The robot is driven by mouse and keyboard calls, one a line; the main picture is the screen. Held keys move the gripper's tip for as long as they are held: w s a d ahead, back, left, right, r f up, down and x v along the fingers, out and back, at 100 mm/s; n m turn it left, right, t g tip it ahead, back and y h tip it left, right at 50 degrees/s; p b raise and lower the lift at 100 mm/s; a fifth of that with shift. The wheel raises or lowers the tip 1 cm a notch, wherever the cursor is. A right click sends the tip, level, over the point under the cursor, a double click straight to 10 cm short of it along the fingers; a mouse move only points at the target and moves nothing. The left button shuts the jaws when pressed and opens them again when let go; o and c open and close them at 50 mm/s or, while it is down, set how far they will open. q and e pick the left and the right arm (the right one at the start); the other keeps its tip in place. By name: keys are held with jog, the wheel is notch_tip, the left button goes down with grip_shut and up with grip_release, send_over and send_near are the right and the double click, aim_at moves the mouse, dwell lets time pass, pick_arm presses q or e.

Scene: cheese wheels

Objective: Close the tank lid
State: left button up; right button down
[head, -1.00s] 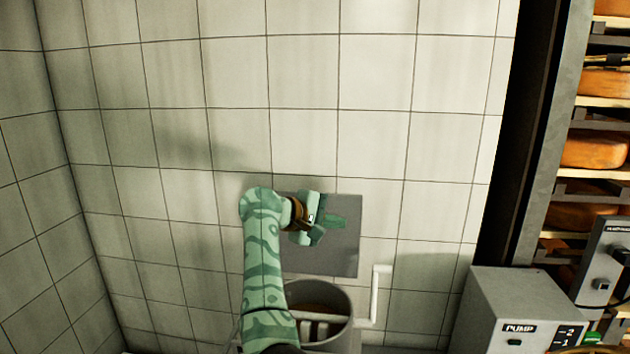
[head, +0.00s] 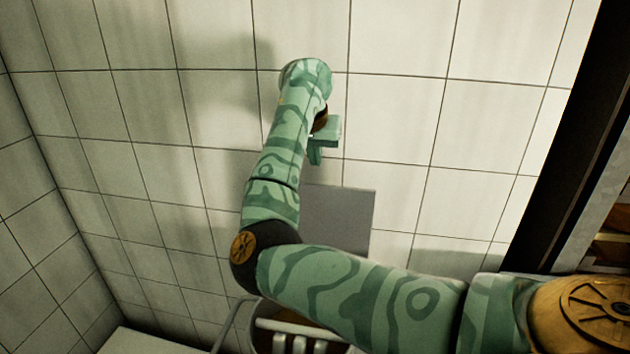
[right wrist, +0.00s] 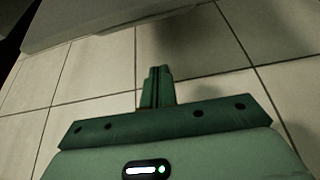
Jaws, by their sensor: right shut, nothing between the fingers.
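The tank lid (head: 345,215) is a flat grey panel standing open and upright by the tiled wall. My arm covers its left part. The tank (head: 254,338) shows at the bottom edge of the head view, mostly hidden behind my arm. My right gripper (head: 317,158) is shut and empty, just above the lid's top edge, apart from it in the picture. In the right wrist view its closed fingers (right wrist: 159,74) point toward wall tiles. A grey surface, likely the lid (right wrist: 110,22), crosses the top of that view. My left gripper is out of view.
The tiled wall (head: 400,120) is close behind the lid. Pale bars (head: 300,342) stand at the tank's front. A dark post (head: 560,150) and part of a cheese shelf (head: 612,245) are at the right. The wall area above the gripper is clear.

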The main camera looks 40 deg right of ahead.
aim_at(315, 185)
jog(key=p+x, duration=0.1)
jog(key=x, duration=0.6)
jog(key=shift+d+f, duration=0.1)
jog(key=shift+f, duration=0.1)
jog(key=s+a+p, duration=0.2)
jog(key=a, duration=0.1)
jog(key=shift+s+a+f, duration=0.1)
jog(key=shift+s, duration=0.1)
